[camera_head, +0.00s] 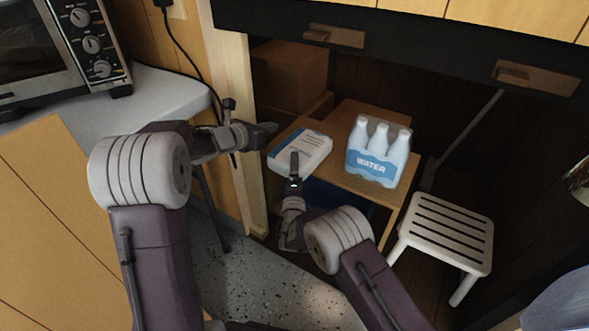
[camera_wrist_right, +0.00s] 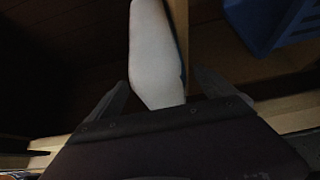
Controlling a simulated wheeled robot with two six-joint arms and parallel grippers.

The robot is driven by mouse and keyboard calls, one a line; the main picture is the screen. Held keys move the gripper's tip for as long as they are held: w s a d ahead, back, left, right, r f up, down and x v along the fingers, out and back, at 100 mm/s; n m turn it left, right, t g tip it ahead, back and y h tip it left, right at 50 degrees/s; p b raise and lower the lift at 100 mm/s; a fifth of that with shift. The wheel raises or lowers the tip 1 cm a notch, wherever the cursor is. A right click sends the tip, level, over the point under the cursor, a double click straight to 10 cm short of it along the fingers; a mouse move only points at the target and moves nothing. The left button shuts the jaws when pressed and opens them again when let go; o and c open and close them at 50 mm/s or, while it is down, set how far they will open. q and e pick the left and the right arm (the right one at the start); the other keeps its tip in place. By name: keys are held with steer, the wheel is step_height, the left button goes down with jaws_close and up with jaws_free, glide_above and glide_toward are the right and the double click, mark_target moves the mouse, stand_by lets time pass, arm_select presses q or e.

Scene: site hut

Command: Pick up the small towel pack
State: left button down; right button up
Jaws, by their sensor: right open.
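The small towel pack (camera_head: 312,151), white with blue print, lies flat on the left part of a low wooden table (camera_head: 345,178). My right gripper (camera_head: 294,160) is open at the pack's near side and covers part of it in the head view; contact cannot be told. In the right wrist view a pale long shape (camera_wrist_right: 155,55) shows ahead of and between the open fingers (camera_wrist_right: 165,90); it seems to be the pack's side. My left gripper (camera_head: 270,129) is just left of the pack, apart from it, its finger gap unclear.
A pack of water bottles (camera_head: 378,155) stands right of the towel pack. A blue bin (camera_head: 325,198) is under the table, also in the wrist view (camera_wrist_right: 270,25). A cardboard box (camera_head: 288,75) is behind, a slatted stool (camera_head: 440,232) at right. A dark-edged counter (camera_head: 420,45) overhangs.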

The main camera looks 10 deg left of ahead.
steer(key=shift+w+a, duration=0.2)
steer(key=shift+w, duration=0.95)
steer(key=c, duration=1.9)
steer(key=shift+c, duration=0.2)
arm_select(q)
steer(key=shift+r, duration=0.65)
steer(key=v, duration=1.2)
